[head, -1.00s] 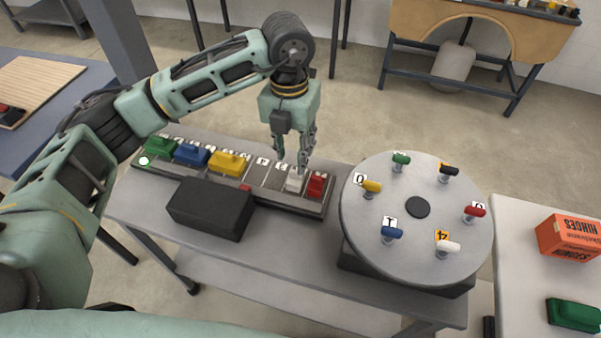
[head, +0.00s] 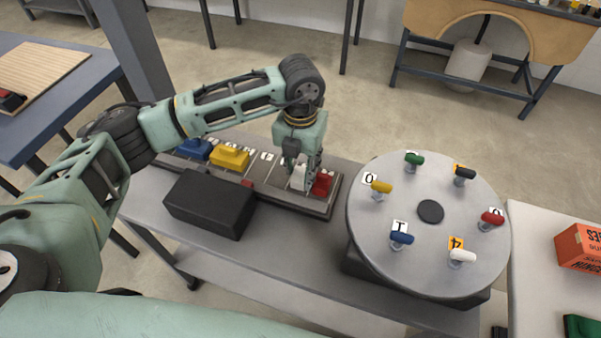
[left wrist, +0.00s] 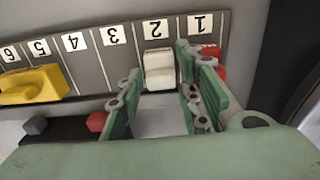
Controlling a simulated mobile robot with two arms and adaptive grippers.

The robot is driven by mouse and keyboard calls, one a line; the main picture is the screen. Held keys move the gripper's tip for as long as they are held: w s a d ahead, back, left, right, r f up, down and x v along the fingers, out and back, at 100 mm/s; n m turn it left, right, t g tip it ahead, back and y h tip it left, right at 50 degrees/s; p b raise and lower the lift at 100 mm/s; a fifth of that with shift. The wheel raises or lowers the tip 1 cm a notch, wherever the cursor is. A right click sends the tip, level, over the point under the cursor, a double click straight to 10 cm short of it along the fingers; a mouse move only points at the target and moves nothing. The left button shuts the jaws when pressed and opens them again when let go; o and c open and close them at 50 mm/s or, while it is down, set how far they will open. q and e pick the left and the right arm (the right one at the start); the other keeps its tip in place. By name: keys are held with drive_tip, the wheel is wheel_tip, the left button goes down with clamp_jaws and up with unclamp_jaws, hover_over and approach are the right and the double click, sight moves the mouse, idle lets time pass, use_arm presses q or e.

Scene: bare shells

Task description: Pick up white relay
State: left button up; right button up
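The white relay (head: 298,178) sits in the rail (head: 318,208) at the slot labelled 2, beside the red relay (head: 322,184). It also shows in the left wrist view (left wrist: 158,70), ahead of my fingers. My left gripper (head: 310,174) points down at the relay, with its fingertips close to it. In the left wrist view my left gripper (left wrist: 160,88) has its fingers spread, one on each side of the white relay's line, with gaps visible. The right finger partly hides the red relay (left wrist: 210,62). My right gripper is not in view.
A yellow relay (head: 230,157) and a blue relay (head: 195,150) sit further left on the rail; slots 3 and 4 are empty. A black box (head: 208,204) stands in front. A round turntable (head: 425,265) with several coloured knobs stands to the right.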

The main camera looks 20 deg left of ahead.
use_arm(q)
drive_tip(key=shift+f, duration=0.5)
drive_tip(key=c, duration=0.8)
clamp_jaws()
drive_tip(key=shift+r, duration=0.15)
